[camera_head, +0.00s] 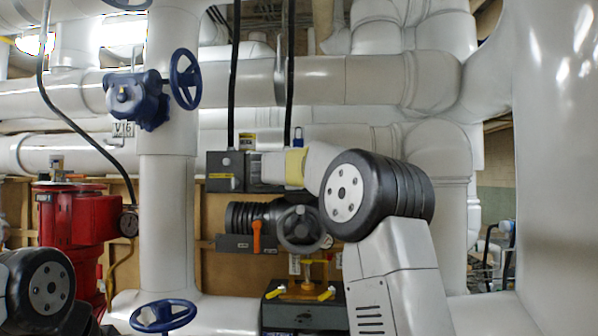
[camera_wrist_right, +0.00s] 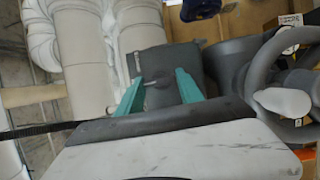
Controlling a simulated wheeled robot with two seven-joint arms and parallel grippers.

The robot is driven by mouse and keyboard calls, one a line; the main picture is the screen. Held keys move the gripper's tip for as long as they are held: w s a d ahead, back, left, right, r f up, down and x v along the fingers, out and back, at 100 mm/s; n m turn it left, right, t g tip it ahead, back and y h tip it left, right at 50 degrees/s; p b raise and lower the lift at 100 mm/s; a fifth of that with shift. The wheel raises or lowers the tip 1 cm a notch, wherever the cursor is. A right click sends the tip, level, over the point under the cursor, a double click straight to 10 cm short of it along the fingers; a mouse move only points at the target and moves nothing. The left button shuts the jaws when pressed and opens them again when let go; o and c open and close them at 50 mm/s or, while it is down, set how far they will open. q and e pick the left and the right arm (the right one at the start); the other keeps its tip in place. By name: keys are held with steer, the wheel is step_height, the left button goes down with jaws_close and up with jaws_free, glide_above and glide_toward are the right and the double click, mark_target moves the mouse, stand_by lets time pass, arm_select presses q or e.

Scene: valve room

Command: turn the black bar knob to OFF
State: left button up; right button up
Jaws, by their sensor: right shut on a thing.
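The dark grey switch box (camera_wrist_right: 165,58) fills the middle of the right wrist view. The black bar knob (camera_wrist_right: 158,92) is on its face, between the two teal fingertips of my right gripper (camera_wrist_right: 158,93). The gripper is shut on the knob. The knob's exact angle and any OFF mark are too small to read.
Close below are an orange lever (camera_head: 257,237) and a grey handwheel (camera_head: 300,229), which also shows at the right of the wrist view (camera_wrist_right: 262,70). White pipes and blue handwheels (camera_head: 186,79) surround them.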

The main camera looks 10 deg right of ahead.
steer(key=shift+f+m, duration=0.1)
steer(key=shift+m, duration=0.2)
steer(key=o, duration=1.4)
steer(key=v, duration=0.8)
